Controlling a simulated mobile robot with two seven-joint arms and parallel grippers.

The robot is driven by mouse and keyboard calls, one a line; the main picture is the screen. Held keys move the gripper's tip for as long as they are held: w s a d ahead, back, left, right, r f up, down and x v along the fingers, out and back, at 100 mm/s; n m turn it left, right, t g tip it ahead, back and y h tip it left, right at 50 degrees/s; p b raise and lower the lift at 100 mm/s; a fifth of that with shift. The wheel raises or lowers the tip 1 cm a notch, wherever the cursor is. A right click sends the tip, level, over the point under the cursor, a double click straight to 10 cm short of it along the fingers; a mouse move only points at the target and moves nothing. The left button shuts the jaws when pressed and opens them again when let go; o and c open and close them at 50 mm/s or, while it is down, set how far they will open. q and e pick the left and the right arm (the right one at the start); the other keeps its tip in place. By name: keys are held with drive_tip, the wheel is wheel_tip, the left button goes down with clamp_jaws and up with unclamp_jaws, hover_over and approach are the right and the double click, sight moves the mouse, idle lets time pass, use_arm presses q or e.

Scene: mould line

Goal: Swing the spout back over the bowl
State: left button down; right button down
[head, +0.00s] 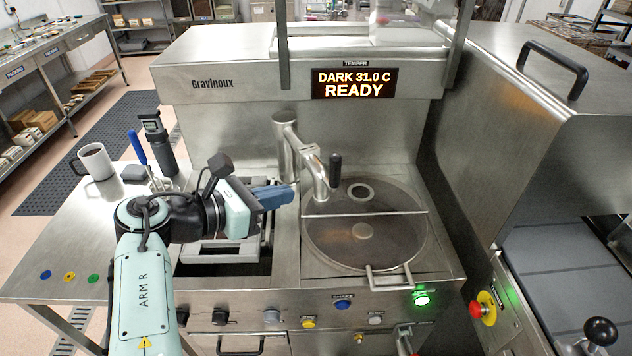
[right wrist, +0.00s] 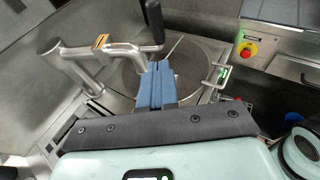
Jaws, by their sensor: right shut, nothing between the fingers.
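The spout (head: 312,168) is a bent steel pipe on a post at the back of the machine, with a black upright handle (head: 335,170) near its free end. In the head view its free end appears above the back left part of the round bowl (head: 400,262). My right gripper (head: 292,193) is shut and empty, just left of the spout's free end. In the right wrist view the blue fingers (right wrist: 155,82) are closed together, below the spout pipe (right wrist: 125,49) and its handle (right wrist: 153,22); contact cannot be told. My left gripper is not in view.
The bowl has a clear lid, a cross bar and a front handle (head: 390,283). A mug (head: 96,161) and a dark grinder-like tool (head: 158,140) stand on the left counter. A large steel hood (head: 545,130) rises at right. A red stop button (head: 476,309) sits at front right.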

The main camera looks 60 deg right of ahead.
sight(332, 179)
drive_tip(key=x, duration=0.5)
drive_tip(key=r+x, duration=0.1)
drive_tip(key=x, duration=0.2)
drive_tip(key=shift+s+d, duration=0.15)
drive_tip(key=shift+d, duration=0.2)
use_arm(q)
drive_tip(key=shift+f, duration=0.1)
